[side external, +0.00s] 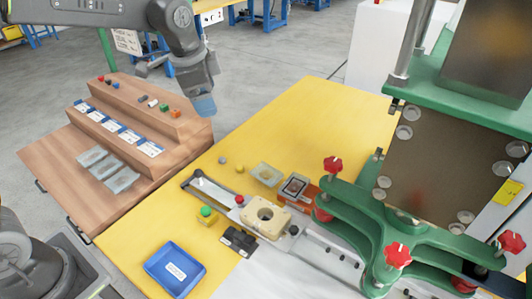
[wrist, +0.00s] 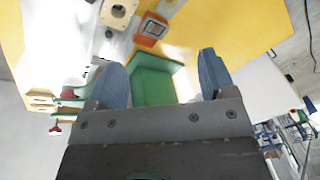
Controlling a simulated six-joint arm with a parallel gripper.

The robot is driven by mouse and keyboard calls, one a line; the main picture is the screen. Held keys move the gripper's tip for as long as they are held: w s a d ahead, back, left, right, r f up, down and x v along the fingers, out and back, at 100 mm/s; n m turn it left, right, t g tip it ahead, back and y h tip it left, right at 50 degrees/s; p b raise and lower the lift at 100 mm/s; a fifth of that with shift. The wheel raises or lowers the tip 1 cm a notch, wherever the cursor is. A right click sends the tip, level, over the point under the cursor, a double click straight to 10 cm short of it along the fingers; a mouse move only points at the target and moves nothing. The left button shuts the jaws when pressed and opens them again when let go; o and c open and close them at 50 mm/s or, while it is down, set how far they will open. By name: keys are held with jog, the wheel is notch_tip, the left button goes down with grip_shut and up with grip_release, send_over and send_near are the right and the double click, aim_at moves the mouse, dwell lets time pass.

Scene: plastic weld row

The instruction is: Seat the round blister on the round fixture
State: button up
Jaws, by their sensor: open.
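The cream block with a round hole, which looks like the round fixture (side external: 264,214), sits on the metal rail on the yellow table. It also shows at the top of the wrist view (wrist: 118,10). Clear grey blister packs (side external: 107,168) lie in a row on the wooden bench at left; I cannot tell from their shape which is the round one. My gripper (side external: 203,104) hangs above the right end of the wooden stand, well away from the fixture. In the wrist view its two blue fingers (wrist: 164,76) are spread apart with nothing between them.
The green press (side external: 425,225) with red knobs stands at right. An orange fixture (side external: 295,188) and a clear tray (side external: 267,174) lie behind the cream block. A blue bin (side external: 175,268) is at the front. The back of the yellow table (side external: 320,110) is clear.

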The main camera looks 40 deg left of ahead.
jog(key=w+d+f+m+g, duration=0.2)
jog(key=w+f+m, duration=0.3)
jog(key=w+f, duration=0.6)
jog(key=m+g, duration=0.1)
jog(key=m, duration=0.4)
send_near(266, 170)
jog(key=s+d, duration=0.1)
jog(key=s, duration=0.1)
jog(key=shift+w+d+f, duration=0.1)
jog(key=shift+f, duration=1.85)
jog(key=shift+w+d+f, duration=0.1)
jog(key=shift+f, duration=1.85)
jog(key=c, duration=0.5)
jog(key=shift+r, duration=0.15)
jog(key=shift+c, duration=0.2)
jog(key=shift+r, duration=2.1)
